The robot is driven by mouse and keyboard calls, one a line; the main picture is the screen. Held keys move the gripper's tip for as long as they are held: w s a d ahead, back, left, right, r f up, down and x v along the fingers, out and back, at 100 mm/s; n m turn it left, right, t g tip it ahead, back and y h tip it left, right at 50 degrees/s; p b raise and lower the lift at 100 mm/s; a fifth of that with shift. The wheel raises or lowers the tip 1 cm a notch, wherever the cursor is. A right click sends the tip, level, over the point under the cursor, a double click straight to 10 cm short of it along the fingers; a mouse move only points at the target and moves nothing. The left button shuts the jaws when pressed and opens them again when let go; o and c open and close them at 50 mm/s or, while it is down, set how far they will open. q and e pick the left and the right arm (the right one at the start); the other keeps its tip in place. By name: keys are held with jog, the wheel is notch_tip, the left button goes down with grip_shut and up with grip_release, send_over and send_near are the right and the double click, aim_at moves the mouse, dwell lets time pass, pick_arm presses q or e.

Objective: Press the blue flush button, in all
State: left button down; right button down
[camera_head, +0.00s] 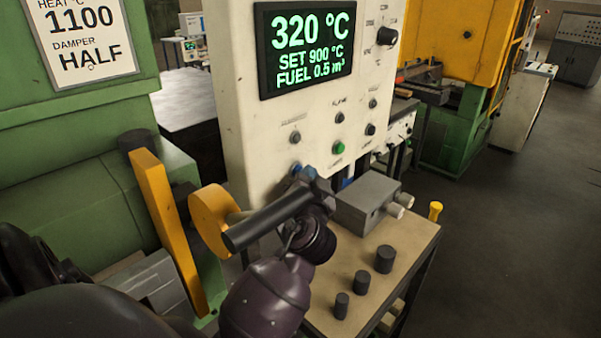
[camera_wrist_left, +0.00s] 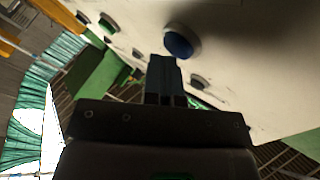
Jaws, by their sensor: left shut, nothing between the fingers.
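The blue flush button (camera_head: 296,168) is low on the left of the white control panel (camera_head: 225,90). In the head view my left gripper (camera_head: 306,176) is right beside it and covers part of it. In the left wrist view the round blue button (camera_wrist_left: 181,42) sits on the pale panel face, just above and right of the tips of my shut, empty left gripper (camera_wrist_left: 163,60). The tips look very close to the button, but I cannot tell whether they touch it. My right gripper is not in view.
The display (camera_head: 305,45) reads 320 °C. A green button (camera_head: 338,147) and several dark knobs are nearby. A grey box (camera_head: 368,203) and dark cylinders (camera_head: 384,259) stand on the bench.

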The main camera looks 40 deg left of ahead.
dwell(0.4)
pick_arm(q)
jog(key=shift+d+b, duration=0.3)
jog(key=shift+d, duration=0.5)
jog(key=d, duration=0.1)
jog(key=d+b, duration=0.1)
jog(key=d, duration=0.3)
jog(key=shift+s+b, duration=0.25)
jog(key=shift+b, duration=0.1)
dwell(0.7)
